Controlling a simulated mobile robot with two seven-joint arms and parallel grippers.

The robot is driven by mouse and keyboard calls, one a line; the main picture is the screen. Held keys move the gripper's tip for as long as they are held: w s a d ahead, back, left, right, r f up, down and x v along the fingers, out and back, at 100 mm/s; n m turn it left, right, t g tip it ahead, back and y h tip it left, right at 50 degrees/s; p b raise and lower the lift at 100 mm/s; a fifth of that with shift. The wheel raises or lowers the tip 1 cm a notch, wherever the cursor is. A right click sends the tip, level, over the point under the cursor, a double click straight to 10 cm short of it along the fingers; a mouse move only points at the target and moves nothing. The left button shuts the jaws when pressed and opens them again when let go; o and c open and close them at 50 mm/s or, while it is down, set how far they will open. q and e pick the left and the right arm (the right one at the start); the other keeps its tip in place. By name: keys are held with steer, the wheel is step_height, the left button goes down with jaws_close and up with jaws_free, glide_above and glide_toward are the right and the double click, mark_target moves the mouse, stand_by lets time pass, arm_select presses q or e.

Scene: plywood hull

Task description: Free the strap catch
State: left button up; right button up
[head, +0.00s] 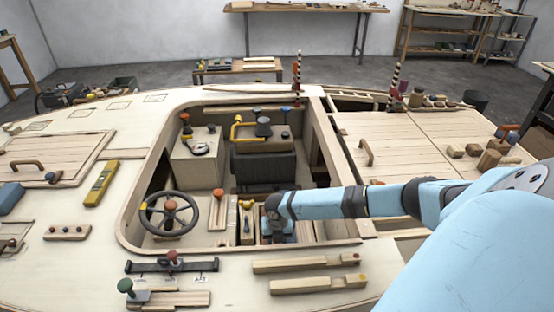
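I cannot tell for certain which part is the strap catch; no strap stands out clearly. My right arm reaches in from the right over the cockpit, and its gripper (271,232) points down into the front of the well. It is beside a narrow wooden compartment (247,236) that holds a small yellow-topped part (246,205). The gripper's fingers are too small and hidden to show whether they are open or shut, or what they touch. My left gripper is not in view.
A steering wheel (168,214) and an orange-knobbed lever (218,204) stand left of my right gripper. A dark seat (264,170) is behind it. The cockpit rim (240,250) surrounds the well. Wooden blocks (305,264) and a black bar (148,266) lie on the front deck.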

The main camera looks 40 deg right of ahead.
step_height(320, 180, up, 14)
steer(key=shift+p, duration=0.4)
steer(key=shift+f, duration=0.1)
stand_by(0.5)
